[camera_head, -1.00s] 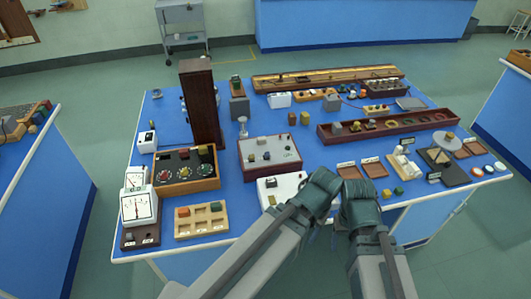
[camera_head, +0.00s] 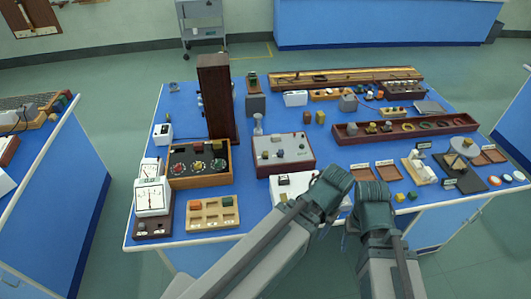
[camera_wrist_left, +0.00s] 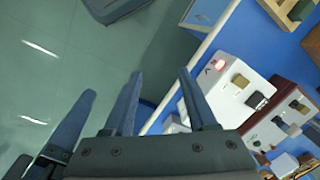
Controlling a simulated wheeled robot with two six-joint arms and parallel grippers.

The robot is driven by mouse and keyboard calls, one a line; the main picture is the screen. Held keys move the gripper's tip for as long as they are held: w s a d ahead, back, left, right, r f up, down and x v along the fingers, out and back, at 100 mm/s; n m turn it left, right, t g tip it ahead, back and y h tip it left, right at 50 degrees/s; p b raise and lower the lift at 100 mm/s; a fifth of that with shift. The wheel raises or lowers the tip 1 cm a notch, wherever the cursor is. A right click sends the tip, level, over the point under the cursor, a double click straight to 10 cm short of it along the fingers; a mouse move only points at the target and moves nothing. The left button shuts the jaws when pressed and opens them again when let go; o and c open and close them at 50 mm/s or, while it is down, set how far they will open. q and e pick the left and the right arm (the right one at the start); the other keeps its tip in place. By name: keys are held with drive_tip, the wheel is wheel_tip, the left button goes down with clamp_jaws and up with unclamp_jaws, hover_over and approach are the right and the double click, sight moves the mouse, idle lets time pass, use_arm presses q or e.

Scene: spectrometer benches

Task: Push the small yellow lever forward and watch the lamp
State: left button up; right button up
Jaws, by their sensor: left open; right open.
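A maroon box (camera_head: 305,168) with a grey top stands on the blue bench and carries small knobs and a small yellowish piece (camera_head: 281,138). I cannot tell whether this piece is the lever. A white box (camera_head: 276,191) stands in front of it, partly hidden by my left arm. My left gripper (camera_wrist_left: 160,75) is open and empty, beside the white box. My right gripper (camera_head: 370,182) is open beside the left one, over the bench's front edge.
Meters (camera_head: 152,196), a wooden tray (camera_head: 190,222) and a tall dark column (camera_head: 216,95) crowd the bench's left side. A long maroon rack (camera_head: 405,132) lies behind on the right. Small trays and blocks stand at right. Bare blue surface (camera_head: 250,222) shows near the front edge.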

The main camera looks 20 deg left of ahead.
use_arm(q)
drive_tip(key=w+a+r+m+t+h, duration=0.15)
drive_tip(key=w+a+m, duration=0.25)
drive_tip(key=w+a, duration=0.8)
drive_tip(key=m+t+p, duration=0.2)
drive_tip(key=m+t, duration=0.2)
drive_tip(key=t, duration=0.1)
approach(265, 153)
drive_tip(key=shift+h, duration=0.45)
drive_tip(key=b+x, duration=0.3)
drive_tip(key=b, duration=0.1)
drive_tip(key=b+x, duration=0.3)
drive_tip(key=b, duration=0.1)
drive_tip(key=b+x, duration=0.3)
drive_tip(key=b, duration=0.1)
drive_tip(key=shift+a, duration=0.35)
clamp_jaws()
